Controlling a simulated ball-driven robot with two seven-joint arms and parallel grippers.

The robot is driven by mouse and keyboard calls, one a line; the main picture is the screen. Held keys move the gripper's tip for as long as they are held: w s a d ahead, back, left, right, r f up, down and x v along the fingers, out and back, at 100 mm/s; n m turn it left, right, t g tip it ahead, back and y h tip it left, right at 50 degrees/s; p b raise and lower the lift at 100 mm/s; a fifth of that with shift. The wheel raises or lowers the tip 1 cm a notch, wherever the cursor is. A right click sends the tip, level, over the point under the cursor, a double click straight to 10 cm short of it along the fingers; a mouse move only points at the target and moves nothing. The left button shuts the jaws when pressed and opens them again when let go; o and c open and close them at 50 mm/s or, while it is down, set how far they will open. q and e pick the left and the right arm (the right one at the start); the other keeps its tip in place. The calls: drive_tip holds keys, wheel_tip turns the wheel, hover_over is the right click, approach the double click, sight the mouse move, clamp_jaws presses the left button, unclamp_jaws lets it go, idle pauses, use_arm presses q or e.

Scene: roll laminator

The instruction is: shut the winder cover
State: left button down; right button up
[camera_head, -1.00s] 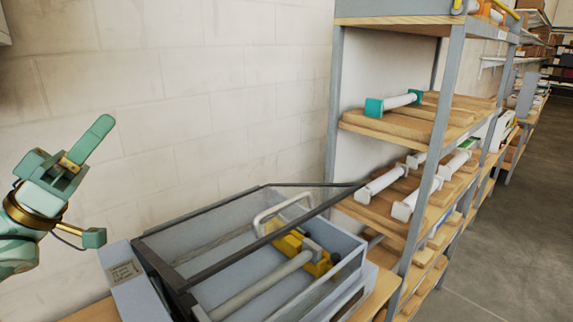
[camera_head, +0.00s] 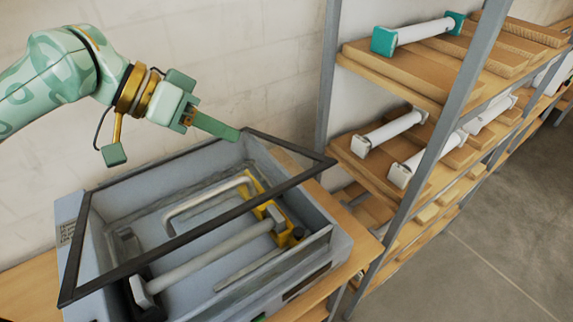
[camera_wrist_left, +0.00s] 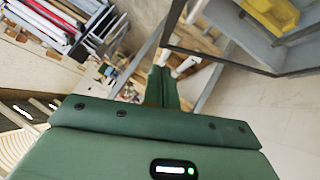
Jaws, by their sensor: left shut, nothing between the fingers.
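The winder cover (camera_head: 190,235) is a dark rectangular frame over the grey open-topped winder box (camera_head: 325,250). It stands raised at a tilt, with a gap between its front bar and the box. The frame also shows in the left wrist view (camera_wrist_left: 222,58). My right gripper is not in view.
Inside the box are a white roller (camera_head: 210,255), a pale curved handle (camera_head: 205,195) and a yellow bracket (camera_head: 256,190). A grey-post shelf rack (camera_head: 430,150) with white rolls stands close on the right. A plain wall is behind.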

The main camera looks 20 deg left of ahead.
use_arm(q)
approach(292, 184)
drive_tip(key=w+d, duration=0.1)
drive_tip(key=w+d+r, duration=0.1)
drive_tip(key=shift+w, duration=0.25)
drive_tip(key=f, duration=0.1)
drive_tip(key=d+f, duration=0.1)
drive_tip(key=f, duration=0.1)
drive_tip(key=shift+s+d+f, duration=0.15)
drive_tip(key=shift+d+f, duration=0.05)
drive_tip(key=shift+d, duration=0.1)
drive_tip(key=shift+s+d+f, duration=0.15)
drive_tip(key=shift+d+f, duration=0.1)
drive_tip(key=shift+f, duration=0.45)
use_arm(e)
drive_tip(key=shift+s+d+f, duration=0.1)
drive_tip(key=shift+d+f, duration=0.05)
